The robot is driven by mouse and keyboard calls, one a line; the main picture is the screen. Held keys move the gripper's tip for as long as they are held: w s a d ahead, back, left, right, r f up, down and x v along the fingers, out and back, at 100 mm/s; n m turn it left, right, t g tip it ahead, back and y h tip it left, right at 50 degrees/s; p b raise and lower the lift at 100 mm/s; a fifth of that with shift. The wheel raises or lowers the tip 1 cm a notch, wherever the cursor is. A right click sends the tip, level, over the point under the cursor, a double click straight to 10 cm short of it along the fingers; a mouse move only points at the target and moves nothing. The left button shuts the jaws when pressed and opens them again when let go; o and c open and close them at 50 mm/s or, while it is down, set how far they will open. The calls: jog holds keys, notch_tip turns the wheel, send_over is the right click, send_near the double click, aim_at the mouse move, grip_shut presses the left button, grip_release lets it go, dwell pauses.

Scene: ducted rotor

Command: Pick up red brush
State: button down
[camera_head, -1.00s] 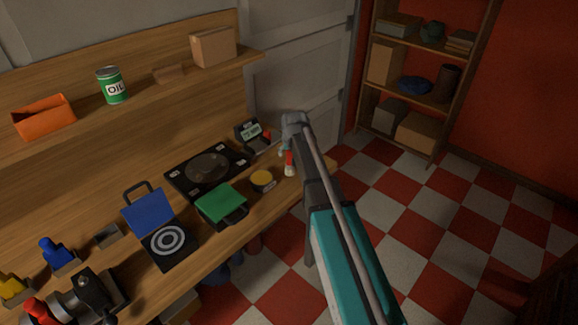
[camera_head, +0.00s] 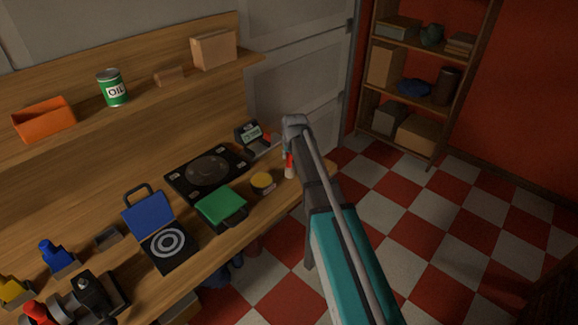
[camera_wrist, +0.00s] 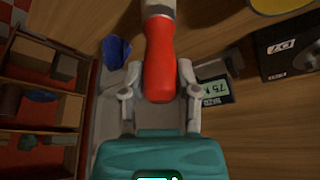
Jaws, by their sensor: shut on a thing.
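The red brush (camera_wrist: 160,50) has a red handle with a pale section at its upper end in the wrist view. My gripper (camera_wrist: 160,75) is shut on the red handle, with one finger on each side. In the head view the brush (camera_head: 290,165) shows as a small red and pale upright shape by the right end of the workbench. My arm hides most of the gripper there. I cannot tell whether the brush touches the bench.
The wooden workbench (camera_head: 200,255) holds a small device with a display (camera_head: 250,135), a black plate (camera_head: 206,172), a yellow-topped tin (camera_head: 262,181) and a green case (camera_head: 221,208). A shelf unit (camera_head: 425,75) stands at the back right. The checkered floor is open at right.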

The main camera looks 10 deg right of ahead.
jog(key=shift+r, duration=0.15)
notch_tip(320, 180, up, 3)
jog(key=p, duration=0.3)
jog(key=s+d+r+p, duration=0.5)
jog(key=s+r+p, duration=0.4)
jog(key=s, duration=0.4)
jog(key=shift+r+p, duration=0.4)
jog(key=shift+p, duration=0.15)
jog(key=shift+f, duration=0.1)
jog(key=shift+f+b, duration=0.45)
jog(key=shift+b, duration=0.05)
dwell(0.4)
